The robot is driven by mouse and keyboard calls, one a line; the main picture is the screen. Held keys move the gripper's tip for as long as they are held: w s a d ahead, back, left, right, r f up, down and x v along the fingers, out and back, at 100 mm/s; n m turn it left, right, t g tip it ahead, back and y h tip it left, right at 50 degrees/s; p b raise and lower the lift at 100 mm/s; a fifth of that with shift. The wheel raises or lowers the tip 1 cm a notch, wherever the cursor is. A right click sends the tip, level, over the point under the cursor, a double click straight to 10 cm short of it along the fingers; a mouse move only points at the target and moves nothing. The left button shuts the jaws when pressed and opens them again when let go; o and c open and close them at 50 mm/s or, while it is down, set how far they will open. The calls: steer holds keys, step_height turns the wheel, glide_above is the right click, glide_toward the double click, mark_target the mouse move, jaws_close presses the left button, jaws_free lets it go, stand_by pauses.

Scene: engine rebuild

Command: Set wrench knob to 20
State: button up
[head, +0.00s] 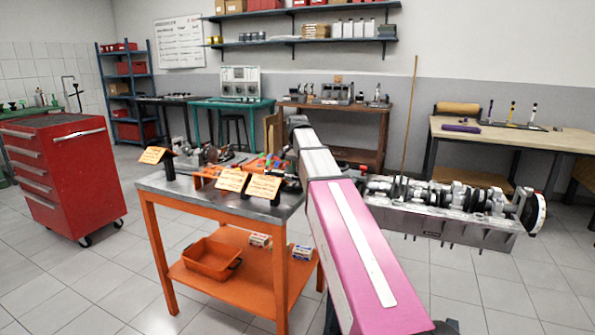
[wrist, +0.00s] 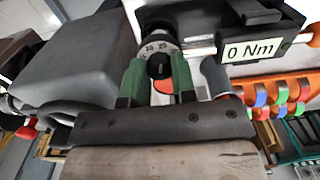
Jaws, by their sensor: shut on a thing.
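The wrench knob (wrist: 159,64) shows in the wrist view as a dark round cap in front of a pale ring with printed numbers. An orange-red piece shows just below the knob, between the fingers. A white display reading "0 Nm" (wrist: 253,50) sits on a dark housing to the right of the knob. In the head view my own arm hides the gripper and knob.
An orange cart with a grey top (head: 168,186) carries orange label cards (head: 231,180) and tools. An engine block with a crankshaft (head: 455,208) stands right of my arm. A red tool cabinet (head: 65,170) is at left. Red, blue and green clips (wrist: 282,95) line the wrist view's right.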

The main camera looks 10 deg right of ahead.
steer(key=n, duration=0.6)
steer(key=shift+n, duration=0.4)
stand_by(0.5)
steer(key=o, duration=0.9)
steer(key=shift+o, duration=0.2)
steer(key=shift+r, duration=0.1)
step_height(320, 180, up, 11)
steer(key=shift+f, duration=0.2)
